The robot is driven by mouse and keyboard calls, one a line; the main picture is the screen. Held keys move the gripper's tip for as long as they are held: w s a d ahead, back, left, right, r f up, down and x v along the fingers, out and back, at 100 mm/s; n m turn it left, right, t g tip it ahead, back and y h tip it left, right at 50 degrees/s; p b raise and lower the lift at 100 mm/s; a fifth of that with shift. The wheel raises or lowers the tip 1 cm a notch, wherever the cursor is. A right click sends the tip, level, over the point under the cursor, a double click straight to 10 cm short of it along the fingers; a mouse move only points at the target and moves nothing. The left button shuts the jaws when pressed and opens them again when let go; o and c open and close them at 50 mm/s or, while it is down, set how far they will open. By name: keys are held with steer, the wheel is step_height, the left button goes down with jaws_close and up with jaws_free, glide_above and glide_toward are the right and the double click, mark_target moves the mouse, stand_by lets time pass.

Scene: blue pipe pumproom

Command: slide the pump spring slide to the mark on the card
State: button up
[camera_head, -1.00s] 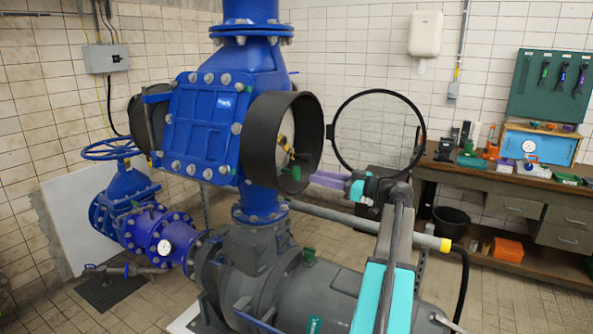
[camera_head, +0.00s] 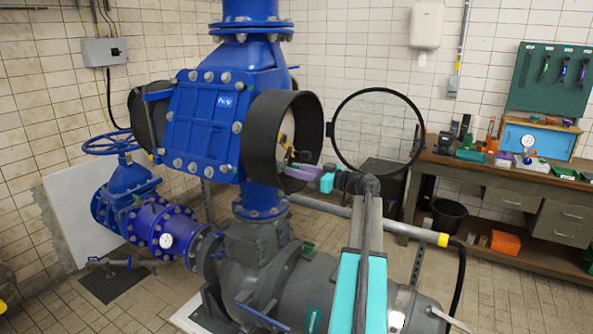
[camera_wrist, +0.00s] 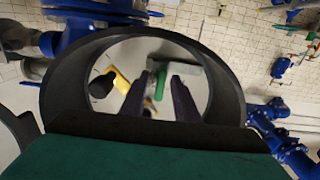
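A round black housing (camera_head: 262,128) sticks out of the blue pump body, its glass lid (camera_head: 376,132) swung open to the right. My gripper (camera_head: 290,168) reaches from the right into the housing mouth with its purple fingers. In the wrist view my gripper (camera_wrist: 163,78) shows two dark fingers apart inside the black ring (camera_wrist: 228,88). A small green part (camera_wrist: 160,86) appears between them, with visible gaps; contact is unclear. It may be the slide. A yellow and black part (camera_wrist: 122,80) is left of the fingers. I cannot make out the card or its mark.
The housing rim surrounds my fingers closely. The open lid stands just behind my wrist. A grey pipe with a yellow end (camera_head: 442,240) runs below my arm. A workbench (camera_head: 480,170) with tools stands at the right wall.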

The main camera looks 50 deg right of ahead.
jaws_close()
steer(key=shift+a+f+b, duration=0.15)
steer(key=shift+b, duration=0.15)
steer(key=shift+s+a+b, duration=0.15)
steer(key=shift+a+b, duration=0.35)
steer(key=shift+b, duration=0.1)
steer(key=shift+s+a+b, duration=0.2)
steer(key=shift+a+b, duration=0.7)
jaws_free()
steer(key=shift+s+d, duration=0.1)
steer(key=b+v, duration=0.4)
steer(key=v, duration=0.9)
steer(key=shift+s, duration=0.35)
